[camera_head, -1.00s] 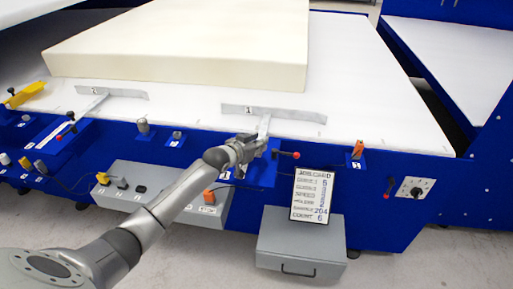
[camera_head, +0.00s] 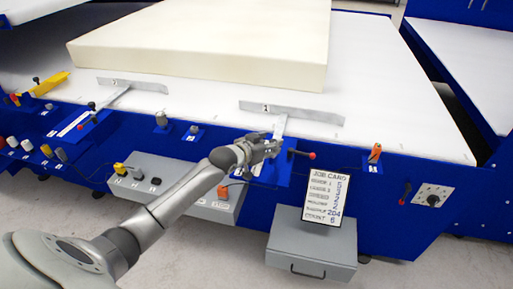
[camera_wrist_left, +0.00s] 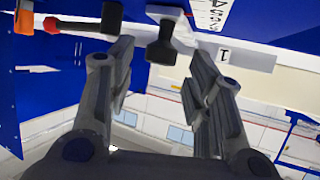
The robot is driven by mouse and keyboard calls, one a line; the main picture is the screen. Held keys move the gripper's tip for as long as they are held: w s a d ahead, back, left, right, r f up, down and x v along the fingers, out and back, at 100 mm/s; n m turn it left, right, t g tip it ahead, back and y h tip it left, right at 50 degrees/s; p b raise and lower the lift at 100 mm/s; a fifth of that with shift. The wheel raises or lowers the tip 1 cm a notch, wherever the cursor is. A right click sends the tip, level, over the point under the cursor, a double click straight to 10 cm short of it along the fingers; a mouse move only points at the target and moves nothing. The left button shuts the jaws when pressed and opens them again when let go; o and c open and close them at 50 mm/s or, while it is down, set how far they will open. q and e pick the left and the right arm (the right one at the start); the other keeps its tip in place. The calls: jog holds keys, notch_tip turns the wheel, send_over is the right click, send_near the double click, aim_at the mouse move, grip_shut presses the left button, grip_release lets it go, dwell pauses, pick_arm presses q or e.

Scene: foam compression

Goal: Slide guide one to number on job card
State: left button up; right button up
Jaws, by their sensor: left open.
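Guide one (camera_head: 306,111) is a grey metal fence with a small "1" label, standing on the white table right of centre, its bar running to the blue front edge. In the left wrist view, a grey plate labelled 1 (camera_wrist_left: 238,57) shows beyond the fingers. My left gripper (camera_head: 276,147) is at the front end of the guide's bar, partly covering it. In the wrist view its fingers are apart, with a dark knob (camera_wrist_left: 163,48) seen between and beyond them; contact is not clear. The job card (camera_head: 327,201) stands upright on the grey drawer box; its small numbers are blurred.
A big cream foam block (camera_head: 205,50) lies on the table behind the guide. A second guide (camera_head: 133,86) stands at left. A red-knobbed lever (camera_head: 312,155) and an orange switch (camera_head: 375,153) are right of my gripper. A grey button box (camera_head: 180,186) is below my arm.

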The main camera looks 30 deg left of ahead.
pick_arm(q)
jog(key=v, duration=0.8)
jog(key=shift+s+r, duration=0.1)
jog(key=shift+s, duration=0.15)
